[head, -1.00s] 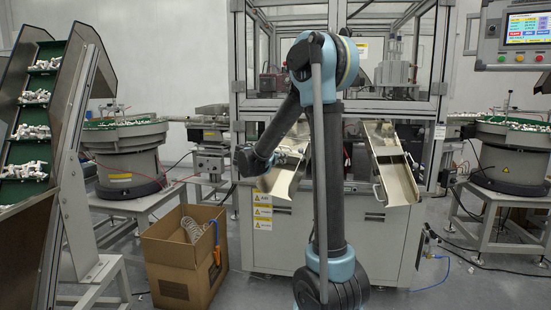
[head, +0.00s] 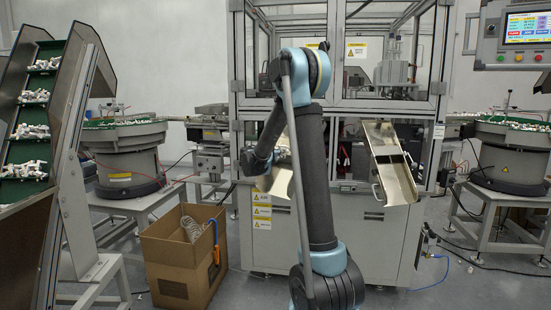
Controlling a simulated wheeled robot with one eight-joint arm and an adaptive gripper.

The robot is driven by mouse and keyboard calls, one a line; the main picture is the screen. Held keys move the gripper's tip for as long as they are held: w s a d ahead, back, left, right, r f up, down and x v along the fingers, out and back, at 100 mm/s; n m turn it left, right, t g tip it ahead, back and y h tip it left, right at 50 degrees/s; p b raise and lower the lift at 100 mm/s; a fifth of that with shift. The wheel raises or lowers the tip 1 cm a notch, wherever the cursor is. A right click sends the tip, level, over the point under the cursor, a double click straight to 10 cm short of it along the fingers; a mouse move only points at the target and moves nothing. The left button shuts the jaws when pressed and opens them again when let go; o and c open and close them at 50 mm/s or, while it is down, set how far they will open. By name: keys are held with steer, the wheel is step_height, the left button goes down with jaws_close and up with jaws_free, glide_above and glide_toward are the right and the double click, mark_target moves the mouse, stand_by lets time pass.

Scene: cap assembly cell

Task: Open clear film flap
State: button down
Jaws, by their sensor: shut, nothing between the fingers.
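The cap assembly machine (head: 330,235) stands ahead, with a framed enclosure of clear panels (head: 420,60) on top. I cannot make out a separate film flap among these panels. My arm rises in front of the machine and bends down to the left at the elbow. My gripper (head: 282,156) is at the machine's front, near the left metal chute (head: 277,182). It is small and partly hidden behind my own arm. It is shut and I see nothing held in it. Whether it touches the machine cannot be told.
A right metal chute (head: 390,160) slopes out of the machine front. An open cardboard box (head: 180,258) stands on the floor at left. Bowl feeders (head: 125,160) flank the machine, and a parts elevator (head: 75,100) is at far left. A control screen (head: 527,27) hangs upper right.

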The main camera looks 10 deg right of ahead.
steer(key=shift+w+d, duration=0.3)
steer(key=shift+s+a+r+g+y, duration=0.1)
steer(key=shift+s+r+g+y, duration=0.05)
steer(key=shift+r+g+y, duration=0.15)
stand_by(0.4)
